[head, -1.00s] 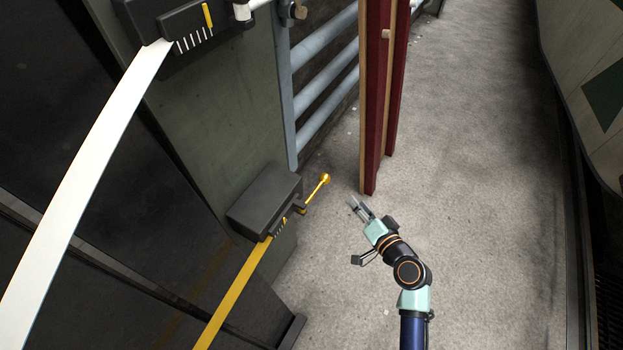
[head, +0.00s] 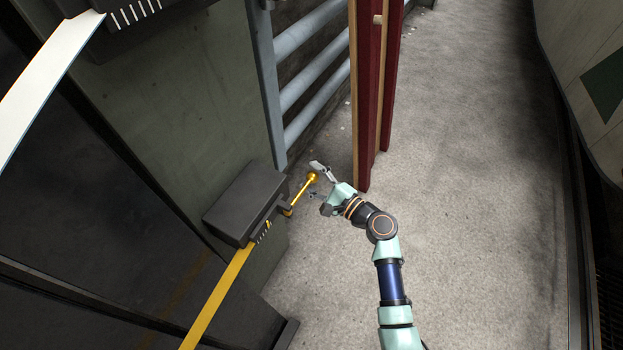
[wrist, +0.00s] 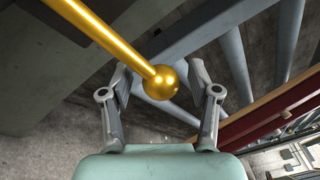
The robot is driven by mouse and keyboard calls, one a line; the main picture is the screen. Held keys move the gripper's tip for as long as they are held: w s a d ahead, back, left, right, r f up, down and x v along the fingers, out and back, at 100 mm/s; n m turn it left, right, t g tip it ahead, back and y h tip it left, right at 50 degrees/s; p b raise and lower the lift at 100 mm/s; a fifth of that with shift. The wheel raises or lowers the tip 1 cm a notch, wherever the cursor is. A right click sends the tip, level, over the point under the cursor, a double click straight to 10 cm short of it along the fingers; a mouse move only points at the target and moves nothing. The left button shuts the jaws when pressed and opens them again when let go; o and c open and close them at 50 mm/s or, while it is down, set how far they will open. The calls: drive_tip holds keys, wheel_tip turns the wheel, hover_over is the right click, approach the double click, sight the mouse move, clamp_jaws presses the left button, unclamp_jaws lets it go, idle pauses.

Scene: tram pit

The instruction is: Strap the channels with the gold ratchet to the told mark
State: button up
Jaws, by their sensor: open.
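The gold ratchet handle (head: 301,191) sticks out up and to the right from a dark ratchet box (head: 240,203) on the panel. A gold strap (head: 217,298) runs down and left from that box, beside white scale marks. My gripper (head: 314,180) is at the ball end of the handle. In the wrist view the gold ball (wrist: 161,83) sits between the two spread fingers of my gripper (wrist: 160,88), with a gap on each side. The fingers are open and hold nothing. I cannot make out which mark the gold ratchet is set to.
A white strap (head: 45,80) runs from another dark box (head: 125,15) at the upper left. Dark red and wooden upright channels (head: 366,100) stand just behind my gripper. Grey rails (head: 310,75) are behind the handle. The concrete floor to the right is clear.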

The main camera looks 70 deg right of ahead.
drive_tip(key=shift+w+d, duration=0.1)
drive_tip(key=shift+w, duration=0.1)
clamp_jaws()
drive_tip(key=shift+s, duration=0.15)
